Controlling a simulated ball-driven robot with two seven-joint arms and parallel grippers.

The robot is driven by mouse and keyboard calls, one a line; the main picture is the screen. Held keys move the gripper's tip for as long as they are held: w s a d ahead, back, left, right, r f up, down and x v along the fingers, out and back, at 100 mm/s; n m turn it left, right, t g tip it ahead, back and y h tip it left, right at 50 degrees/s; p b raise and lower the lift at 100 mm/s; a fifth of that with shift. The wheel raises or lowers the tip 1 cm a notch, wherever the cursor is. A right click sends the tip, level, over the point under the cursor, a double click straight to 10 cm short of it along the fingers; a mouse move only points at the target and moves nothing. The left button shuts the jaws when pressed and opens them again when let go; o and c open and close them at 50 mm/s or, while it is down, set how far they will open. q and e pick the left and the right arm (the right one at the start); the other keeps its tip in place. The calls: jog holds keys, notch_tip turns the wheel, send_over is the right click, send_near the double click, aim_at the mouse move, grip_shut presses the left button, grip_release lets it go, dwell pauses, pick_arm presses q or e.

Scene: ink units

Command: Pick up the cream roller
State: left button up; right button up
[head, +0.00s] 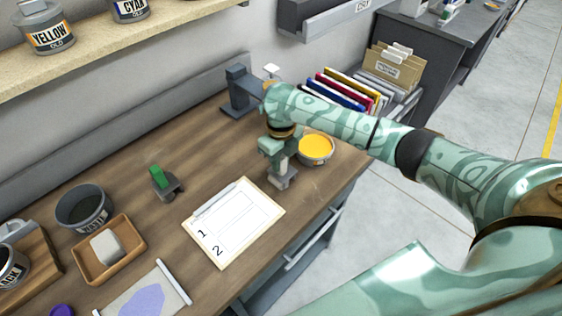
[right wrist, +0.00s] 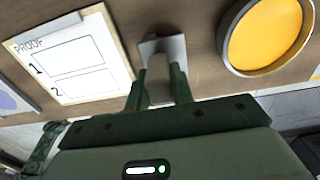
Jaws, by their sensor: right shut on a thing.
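The cream roller (head: 285,183), with a pale grey frame, is between the clipboard and the yellow ink tin, at or just above the wooden table. My right gripper (head: 276,160) points down from above and is shut on it. In the right wrist view, the two fingers of my right gripper (right wrist: 159,88) close on the roller (right wrist: 163,48) from both sides; the fingers hide part of it. I cannot tell whether the roller touches the table. My left gripper is not in view.
The proof clipboard (head: 258,222) lies left of the roller, and the open yellow ink tin (head: 316,150) is close on its right. A green roller (head: 161,178) stands further left. A grey press (head: 237,92) and a folder rack (head: 350,90) are behind.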

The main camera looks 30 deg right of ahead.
jog(key=r, duration=0.1)
jog(key=r+p, duration=0.1)
jog(key=r, duration=0.2)
jog(key=shift+s+a+r+p, duration=0.15)
jog(key=shift+s+a+p, duration=0.1)
jog(key=shift+a+p, duration=0.05)
jog(key=s+a+r+p, duration=0.4)
jog(key=s+a+r, duration=0.4)
jog(key=s+a, duration=0.1)
jog(key=shift+s+r, duration=0.25)
jog(key=shift+s, duration=0.05)
jog(key=shift+a, duration=0.1)
